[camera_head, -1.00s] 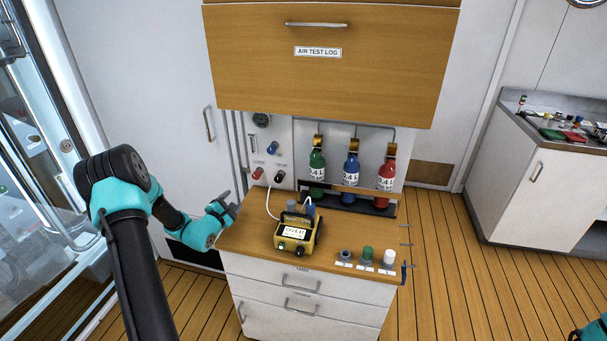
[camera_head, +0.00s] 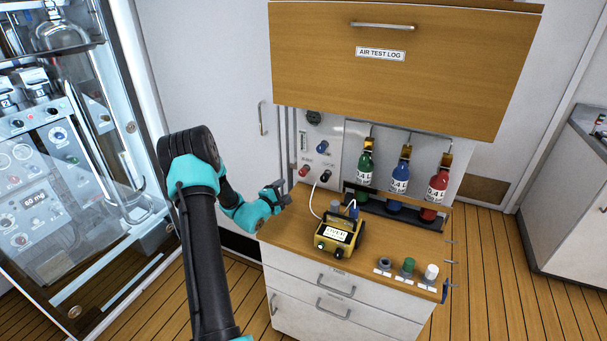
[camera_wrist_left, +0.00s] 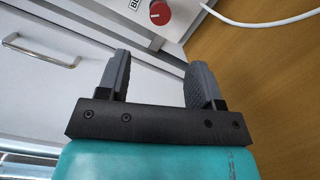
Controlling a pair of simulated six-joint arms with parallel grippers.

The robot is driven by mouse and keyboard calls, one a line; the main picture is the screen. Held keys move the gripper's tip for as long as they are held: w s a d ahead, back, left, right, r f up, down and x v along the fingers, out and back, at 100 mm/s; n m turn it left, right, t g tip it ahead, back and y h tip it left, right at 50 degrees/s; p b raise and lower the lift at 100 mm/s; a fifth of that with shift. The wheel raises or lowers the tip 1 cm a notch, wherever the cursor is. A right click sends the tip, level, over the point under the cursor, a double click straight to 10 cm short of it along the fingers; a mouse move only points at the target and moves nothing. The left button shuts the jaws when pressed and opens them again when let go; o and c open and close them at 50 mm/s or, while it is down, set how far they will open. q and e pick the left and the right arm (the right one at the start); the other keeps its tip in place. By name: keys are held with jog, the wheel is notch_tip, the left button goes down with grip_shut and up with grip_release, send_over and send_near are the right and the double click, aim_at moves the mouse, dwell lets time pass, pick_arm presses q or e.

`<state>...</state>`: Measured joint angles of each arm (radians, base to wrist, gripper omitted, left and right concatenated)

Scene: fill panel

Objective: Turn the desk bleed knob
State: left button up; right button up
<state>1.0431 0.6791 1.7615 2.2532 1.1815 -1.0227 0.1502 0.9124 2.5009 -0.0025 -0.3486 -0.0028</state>
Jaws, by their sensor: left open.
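The red knob (camera_head: 304,171) sits low on the white wall panel behind the desk, at its left side. It also shows in the left wrist view (camera_wrist_left: 160,13) at the top edge, beside a partly cut-off label starting "BL". My left gripper (camera_head: 284,193) is open and empty over the desk's left edge, a little below and left of the red knob. In the left wrist view its two fingers (camera_wrist_left: 158,65) point toward the panel, with the red knob beyond them and between their lines. The fingers are apart from the knob. My right gripper is out of view.
A black knob (camera_head: 326,176) is just right of the red one, and a blue knob (camera_head: 322,147) is above. A white hose runs to the yellow meter (camera_head: 338,236) on the desk. Green, blue and red bottles (camera_head: 400,178) stand at right. A wooden cabinet (camera_head: 400,60) overhangs.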

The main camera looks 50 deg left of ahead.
aim_at(302, 174)
pick_arm(q)
jog(key=x, duration=1.4)
jog(key=shift+w, duration=0.2)
jog(key=c, duration=0.9)
